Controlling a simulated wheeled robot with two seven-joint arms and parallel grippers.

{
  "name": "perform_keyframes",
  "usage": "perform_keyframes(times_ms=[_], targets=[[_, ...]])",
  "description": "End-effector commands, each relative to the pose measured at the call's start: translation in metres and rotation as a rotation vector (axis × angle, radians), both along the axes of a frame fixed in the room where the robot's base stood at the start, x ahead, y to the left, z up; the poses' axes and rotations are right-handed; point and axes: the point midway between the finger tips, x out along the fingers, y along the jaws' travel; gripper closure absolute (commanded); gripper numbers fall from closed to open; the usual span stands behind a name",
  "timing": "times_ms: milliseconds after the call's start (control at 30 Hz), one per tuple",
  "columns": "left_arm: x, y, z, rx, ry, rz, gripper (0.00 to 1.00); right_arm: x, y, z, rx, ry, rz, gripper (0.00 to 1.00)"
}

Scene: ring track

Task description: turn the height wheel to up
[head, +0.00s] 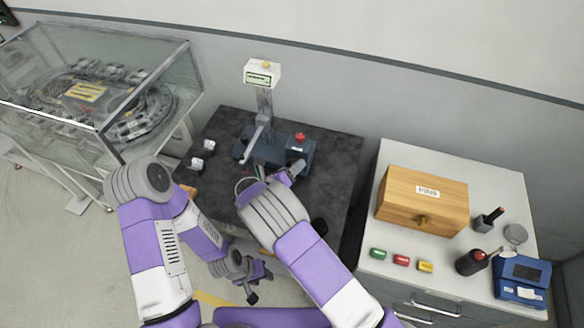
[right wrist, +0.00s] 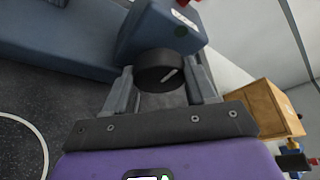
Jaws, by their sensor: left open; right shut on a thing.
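The height wheel (right wrist: 160,70) is a black round knob with a white pointer line slanting to the upper right. It sits on the end face of a blue-grey device (head: 300,150) on the dark table; a green dot shows above it. My right gripper (head: 290,172) is at the front of this device. In the right wrist view its two fingers stand on either side of the wheel and are shut on it. In the head view the wheel is hidden behind my right gripper. My left gripper (head: 253,283) is open and empty, low in front of the table.
The device carries a red button (head: 299,137) and a column with a small display (head: 261,74). Small metal pieces (head: 203,153) lie on the table's left. A glass case (head: 110,90) stands at the left. The right cabinet bears a wooden box (head: 422,203) and several small items.

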Motion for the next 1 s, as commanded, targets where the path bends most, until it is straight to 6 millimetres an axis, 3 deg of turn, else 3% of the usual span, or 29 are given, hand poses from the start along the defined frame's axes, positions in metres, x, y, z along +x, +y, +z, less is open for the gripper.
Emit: perform_keyframes(times_ms=[33,167,200,533,1000], targets=[[0.0,0.0,0.0,0.0,0.0,0.0,0.57,-0.001,0.0,-0.002,0.0,0.004,0.0,0.4],[0.0,0.0,0.0,0.0,0.0,0.0,0.57,-0.001,0.0,-0.002,0.001,0.004,-0.001,0.2],[0.0,0.0,0.0,0.0,0.0,0.0,0.57,-0.001,0.0,-0.001,0.0,0.002,0.0,0.19],[0.0,0.0,0.0,0.0,0.0,0.0,0.57,-0.005,0.004,0.001,0.002,0.0,0.001,0.19],[0.0,0.0,0.002,0.0,0.0,0.0,0.57,-0.058,0.039,0.019,0.001,0.002,0.001,0.19]])
